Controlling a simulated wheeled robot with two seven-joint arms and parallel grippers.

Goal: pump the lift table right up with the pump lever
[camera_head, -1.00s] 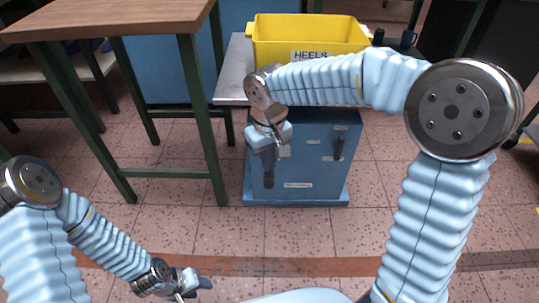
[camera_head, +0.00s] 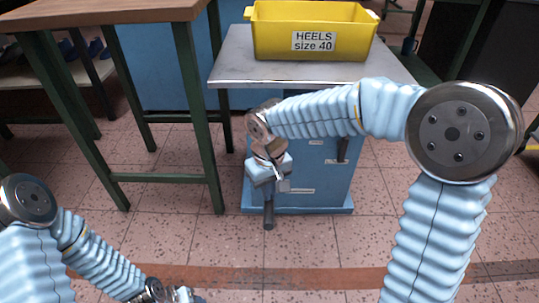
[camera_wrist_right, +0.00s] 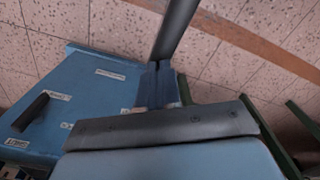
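The lift table has a blue cabinet body (camera_head: 318,180) and a grey metal top (camera_head: 232,68), raised clear of much of the body. The dark pump lever (camera_head: 268,217) points toward me and down from the front of the cabinet. My right gripper (camera_head: 268,192) is at the lever, its fingers closed around it. In the right wrist view, the lever (camera_wrist_right: 176,28) runs out from between the blue fingers (camera_wrist_right: 158,85). My left gripper (camera_head: 180,296) is at the bottom edge, partly cut off, away from the table; its opening is unclear.
A yellow tub (camera_head: 275,40) labelled "HEELS size 40" stands on the lift table's top. A second dark handle (camera_head: 343,150) sits on the cabinet front at the right. A wooden table (camera_head: 105,12) with green legs stands at the left. Tiled floor in front is clear.

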